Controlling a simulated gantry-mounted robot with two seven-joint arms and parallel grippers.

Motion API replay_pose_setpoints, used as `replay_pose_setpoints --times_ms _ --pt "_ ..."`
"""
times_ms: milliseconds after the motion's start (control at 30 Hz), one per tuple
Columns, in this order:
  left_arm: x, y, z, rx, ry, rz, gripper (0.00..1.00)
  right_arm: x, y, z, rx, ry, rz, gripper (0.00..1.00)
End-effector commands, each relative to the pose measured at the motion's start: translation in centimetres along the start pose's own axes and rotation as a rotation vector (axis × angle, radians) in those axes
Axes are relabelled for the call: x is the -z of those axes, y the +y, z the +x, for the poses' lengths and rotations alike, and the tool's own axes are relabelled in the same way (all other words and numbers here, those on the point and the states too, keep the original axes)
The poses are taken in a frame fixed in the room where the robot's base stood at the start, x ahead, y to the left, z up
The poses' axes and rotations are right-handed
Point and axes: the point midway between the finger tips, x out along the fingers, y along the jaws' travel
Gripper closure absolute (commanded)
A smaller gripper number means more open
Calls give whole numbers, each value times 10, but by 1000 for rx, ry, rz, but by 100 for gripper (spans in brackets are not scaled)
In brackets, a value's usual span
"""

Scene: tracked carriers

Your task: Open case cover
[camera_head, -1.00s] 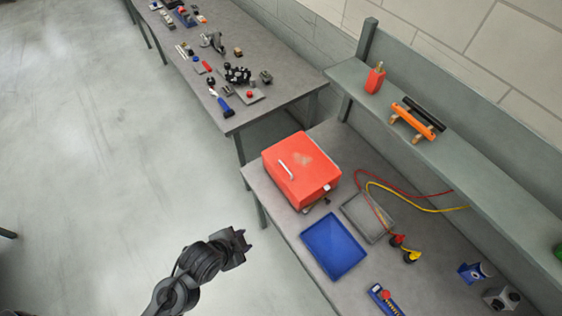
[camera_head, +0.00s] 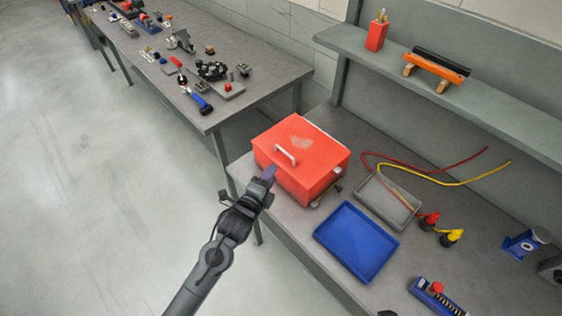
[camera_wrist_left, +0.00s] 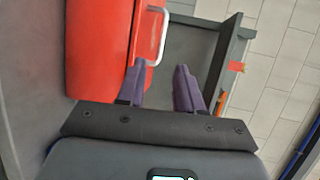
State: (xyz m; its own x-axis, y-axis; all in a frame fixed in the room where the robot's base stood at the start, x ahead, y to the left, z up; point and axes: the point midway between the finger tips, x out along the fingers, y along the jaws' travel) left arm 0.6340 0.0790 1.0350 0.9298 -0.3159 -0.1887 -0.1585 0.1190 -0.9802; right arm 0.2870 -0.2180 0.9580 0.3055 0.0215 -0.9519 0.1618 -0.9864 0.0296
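The red case (camera_head: 300,158) stands shut on the workbench, with a pale handle (camera_head: 286,155) on its lid. My left gripper (camera_head: 268,174) is at the near left side of the case, just below the handle in the head view. In the left wrist view the red case (camera_wrist_left: 100,50) fills the left part and the pale handle (camera_wrist_left: 160,35) lies beyond the fingertips. The left gripper's two purple fingers (camera_wrist_left: 160,68) are apart with nothing between them. Whether a finger touches the case I cannot tell. My right gripper is in neither view.
A blue tray (camera_head: 356,242) and a grey tray (camera_head: 387,201) lie right of the case. Red and yellow cables (camera_head: 440,181) run behind them. A shelf (camera_head: 500,105) stands above the bench's back. Another table (camera_head: 235,105) with small parts is further off.

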Motion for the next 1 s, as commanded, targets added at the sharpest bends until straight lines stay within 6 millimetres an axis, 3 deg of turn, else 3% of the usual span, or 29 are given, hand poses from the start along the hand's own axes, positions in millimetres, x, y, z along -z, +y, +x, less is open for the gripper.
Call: replay_pose_setpoints --times_ms 600,1000 --pt "0 -3 83 4 -1 -2 64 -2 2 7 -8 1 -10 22" --pt "0 -2 105 4 -1 -1 64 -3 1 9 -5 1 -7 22"
